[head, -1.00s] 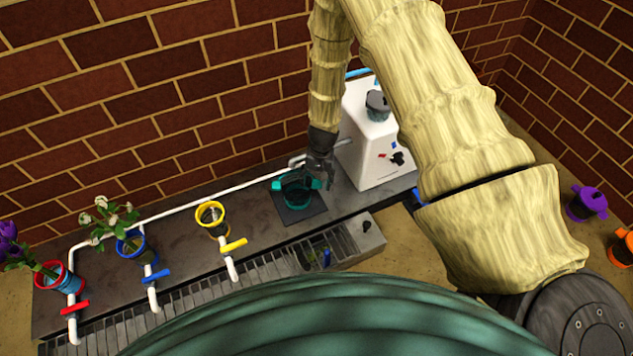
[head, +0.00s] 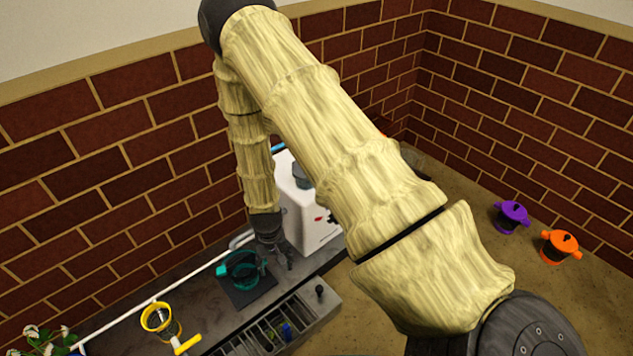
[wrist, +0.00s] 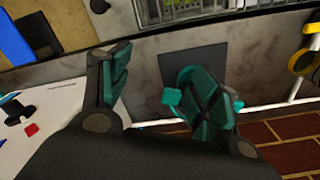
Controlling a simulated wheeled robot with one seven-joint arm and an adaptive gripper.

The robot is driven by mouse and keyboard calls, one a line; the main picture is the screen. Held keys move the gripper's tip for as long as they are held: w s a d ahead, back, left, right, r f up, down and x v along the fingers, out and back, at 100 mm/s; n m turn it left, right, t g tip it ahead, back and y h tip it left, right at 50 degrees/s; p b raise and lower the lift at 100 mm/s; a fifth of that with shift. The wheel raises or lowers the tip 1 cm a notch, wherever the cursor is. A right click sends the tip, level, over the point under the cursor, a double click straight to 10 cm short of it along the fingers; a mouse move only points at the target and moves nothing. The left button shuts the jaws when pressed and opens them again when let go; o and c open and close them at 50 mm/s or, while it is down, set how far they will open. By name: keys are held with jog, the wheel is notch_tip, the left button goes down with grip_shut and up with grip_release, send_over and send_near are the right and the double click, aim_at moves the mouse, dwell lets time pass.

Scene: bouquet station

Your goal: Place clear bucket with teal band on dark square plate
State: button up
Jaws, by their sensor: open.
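The clear bucket with the teal band (head: 238,270) stands upright on the dark square plate (head: 248,296) on the grey counter. In the wrist view the plate (wrist: 196,62) shows bare on one side, and the bucket's teal band (wrist: 172,96) is partly hidden behind one finger. My gripper (head: 277,260) is just right of the bucket, beside the white machine. In the wrist view my gripper (wrist: 160,90) has its fingers spread wide with nothing held between them. I cannot tell whether a finger touches the bucket.
The white machine (head: 305,215) stands close right of my gripper. A yellow-ringed holder (head: 160,318) is at left, and a white pipe (head: 160,290) runs behind. A drain grate (head: 270,325) lies in front.

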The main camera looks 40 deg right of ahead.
jog(key=s+a+f+n, duration=0.1)
jog(key=s+a+n, duration=0.1)
jog(key=s, duration=1.2)
jog(key=s+a+f+n, duration=0.1)
jog(key=s+a+n, duration=0.1)
jog(key=s, duration=1.3)
jog(key=shift+a+f+n, duration=0.4)
jog(key=shift+a, duration=0.1)
